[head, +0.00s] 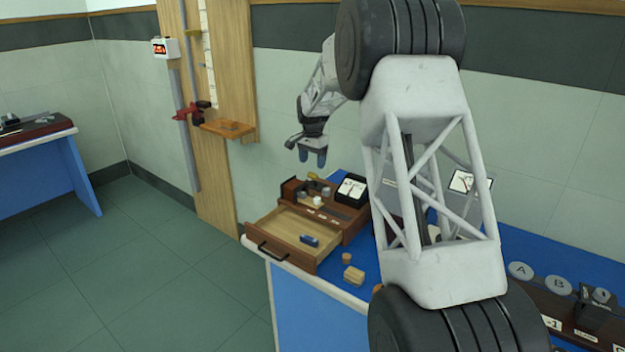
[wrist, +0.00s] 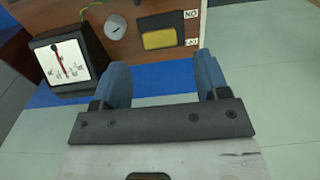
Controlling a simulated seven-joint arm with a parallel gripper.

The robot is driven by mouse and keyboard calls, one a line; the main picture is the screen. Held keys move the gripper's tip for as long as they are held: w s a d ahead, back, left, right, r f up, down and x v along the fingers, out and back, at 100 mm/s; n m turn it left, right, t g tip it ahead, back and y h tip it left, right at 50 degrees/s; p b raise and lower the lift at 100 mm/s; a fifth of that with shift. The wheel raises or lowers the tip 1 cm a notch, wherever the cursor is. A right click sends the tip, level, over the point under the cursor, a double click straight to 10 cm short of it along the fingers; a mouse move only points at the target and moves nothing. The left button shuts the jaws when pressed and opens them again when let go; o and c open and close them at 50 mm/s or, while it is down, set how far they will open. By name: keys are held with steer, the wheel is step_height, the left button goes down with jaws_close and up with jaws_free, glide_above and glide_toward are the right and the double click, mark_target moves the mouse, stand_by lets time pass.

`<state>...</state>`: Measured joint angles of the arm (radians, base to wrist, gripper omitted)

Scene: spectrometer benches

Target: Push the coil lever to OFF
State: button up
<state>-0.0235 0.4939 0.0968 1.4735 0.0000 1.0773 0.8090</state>
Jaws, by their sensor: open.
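I cannot pick out the coil lever for certain in either view. A wooden instrument box (head: 345,232) with knobs and small fittings on top stands on the blue bench; its fittings are too small to read. In the wrist view the wooden panel (wrist: 145,14) carries a round metal knob (wrist: 115,27), a black-framed yellow plate (wrist: 160,39) and small white labels, one reading "NO". My gripper (head: 313,162) is above the box, clear of it. In the wrist view my gripper (wrist: 161,64) has its two blue fingers wide apart with nothing between them.
The drawer (head: 290,229) is open, with a small blue item inside. A dial meter (head: 351,190) stands at the box, also in the wrist view (wrist: 62,58). Small wooden blocks (head: 353,275) lie on the bench (head: 335,275). A panel with lettered discs (head: 558,285) is at right.

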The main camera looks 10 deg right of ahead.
mark_target(316, 182)
steer(key=shift+f, duration=3.8)
steer(key=shift+c, duration=0.3)
steer(key=c, duration=0.9)
steer(key=shift+o, duration=0.2)
steer(key=shift+d+r, duration=0.1)
steer(key=g+y, duration=0.1)
steer(key=w+d+g+y, duration=0.1)
steer(key=g+y, duration=0.1)
steer(key=shift+w+d+r+g+y, duration=0.15)
steer(key=shift+w+d+g+y, duration=0.05)
steer(key=shift+w+g+y, duration=0.1)
steer(key=shift+w+d+g+y, duration=0.25)
steer(key=shift+d+g+y, duration=0.05)
steer(key=shift+g+y, duration=0.5)
steer(key=shift+w+d+g+y, duration=0.25)
steer(key=shift+g+y, duration=0.55)
